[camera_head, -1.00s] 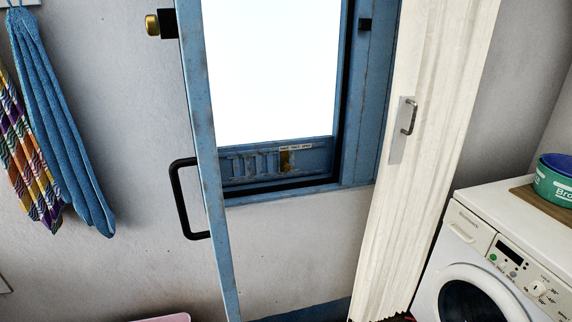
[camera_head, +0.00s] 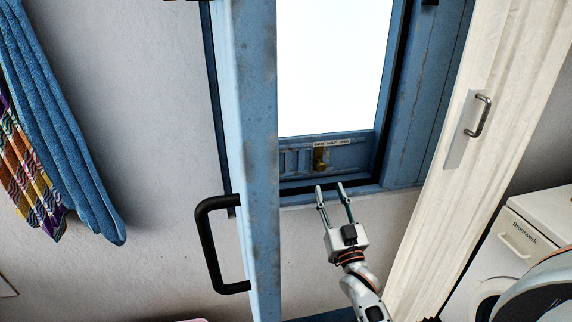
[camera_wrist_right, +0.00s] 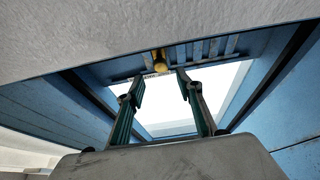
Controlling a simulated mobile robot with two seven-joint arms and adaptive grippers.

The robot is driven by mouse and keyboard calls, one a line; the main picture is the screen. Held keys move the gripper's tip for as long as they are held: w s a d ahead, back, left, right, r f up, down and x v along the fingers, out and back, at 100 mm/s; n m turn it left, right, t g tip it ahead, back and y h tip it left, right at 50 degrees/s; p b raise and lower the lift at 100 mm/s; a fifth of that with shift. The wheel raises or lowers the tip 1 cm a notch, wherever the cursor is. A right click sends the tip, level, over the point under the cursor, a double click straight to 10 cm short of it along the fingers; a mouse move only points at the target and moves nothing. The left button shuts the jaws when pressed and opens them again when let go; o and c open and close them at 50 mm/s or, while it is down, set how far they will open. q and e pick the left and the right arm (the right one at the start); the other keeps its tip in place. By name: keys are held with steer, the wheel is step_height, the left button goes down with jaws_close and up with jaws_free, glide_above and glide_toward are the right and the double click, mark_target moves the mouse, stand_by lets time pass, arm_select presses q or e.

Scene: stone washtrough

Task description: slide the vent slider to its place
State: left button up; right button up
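The vent slider is a small brass knob (camera_head: 319,158) on a slotted blue vent panel (camera_head: 350,155) at the bottom of the window. It sits below a white label strip (camera_head: 331,143) and right of the vent slots. My right gripper (camera_head: 330,188) is open and empty, just below the vent, fingers pointing up toward the knob. In the right wrist view the knob (camera_wrist_right: 160,62) shows beyond the fingertips (camera_wrist_right: 157,78), near the gap between them, with no contact visible. My left gripper is not in view.
A blue frame edge with a black handle (camera_head: 208,245) stands left of the vent. A pale folding panel with a metal handle (camera_head: 479,116) is at right, near a white washing machine (camera_head: 525,235).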

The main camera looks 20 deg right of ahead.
mark_target(322, 168)
steer(key=x, duration=0.7)
steer(key=shift+r, duration=0.3)
steer(key=shift+w+d+r, duration=0.1)
steer(key=shift+w+r, duration=0.05)
steer(key=shift+w, duration=0.4)
